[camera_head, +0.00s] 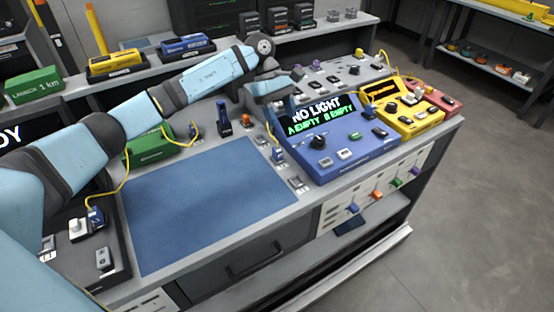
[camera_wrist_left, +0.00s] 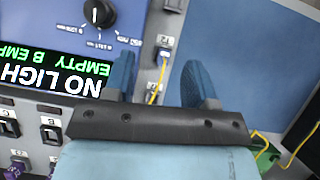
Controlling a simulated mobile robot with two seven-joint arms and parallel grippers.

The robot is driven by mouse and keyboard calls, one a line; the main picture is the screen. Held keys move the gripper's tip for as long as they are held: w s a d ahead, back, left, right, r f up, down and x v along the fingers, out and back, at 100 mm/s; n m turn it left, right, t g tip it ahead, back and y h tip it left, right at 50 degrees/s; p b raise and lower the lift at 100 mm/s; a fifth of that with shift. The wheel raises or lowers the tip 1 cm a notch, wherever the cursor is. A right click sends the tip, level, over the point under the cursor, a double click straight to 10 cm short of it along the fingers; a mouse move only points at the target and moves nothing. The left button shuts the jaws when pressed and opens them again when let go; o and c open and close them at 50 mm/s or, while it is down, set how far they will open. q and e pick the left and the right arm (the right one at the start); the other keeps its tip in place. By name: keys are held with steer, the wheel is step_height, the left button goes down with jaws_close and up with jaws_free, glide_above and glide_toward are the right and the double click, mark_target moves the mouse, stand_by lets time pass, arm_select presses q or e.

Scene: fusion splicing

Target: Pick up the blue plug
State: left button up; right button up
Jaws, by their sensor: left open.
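A small blue plug (camera_head: 277,155) on a yellow cable sits on the bench between the blue mat and the blue splicer-like unit. It also shows in the left wrist view (camera_wrist_left: 164,53), in the gap between my left fingers and beyond their tips. My left gripper (camera_head: 273,97) hangs above the bench behind that plug, apart from it. Other blue plugs are in view, one near the green box (camera_head: 193,130) and one at the left device (camera_head: 95,215). My right gripper is not in view.
The blue unit (camera_head: 335,150) reads "NO LIGHT, A EMPTY B EMPTY" and stands right of the plug. A yellow meter (camera_head: 405,115) is farther right. A dark blue upright tool (camera_head: 223,120) stands behind the mat (camera_head: 205,200), which is bare. The front panel carries several coloured tabs (camera_head: 376,195).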

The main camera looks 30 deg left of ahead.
arm_select(q)
steer(key=w+a+r+y, duration=0.1)
steer(key=a+y, duration=0.1)
steer(key=a, duration=0.2)
glide_toward(277, 148)
steer(key=shift+m, duration=0.4)
steer(key=x, duration=0.5)
steer(key=shift+s+d+r+b, duration=0.1)
steer(key=shift+d+r+b, duration=0.05)
steer(key=shift+d+b, duration=0.25)
steer(key=shift+a+x, duration=0.2)
steer(key=shift+x, duration=1.1)
steer(key=shift+a+x, duration=0.2)
steer(key=shift+x, duration=1.1)
jaws_close()
step_height(277, 148, up, 20)
steer(key=p, duration=0.1)
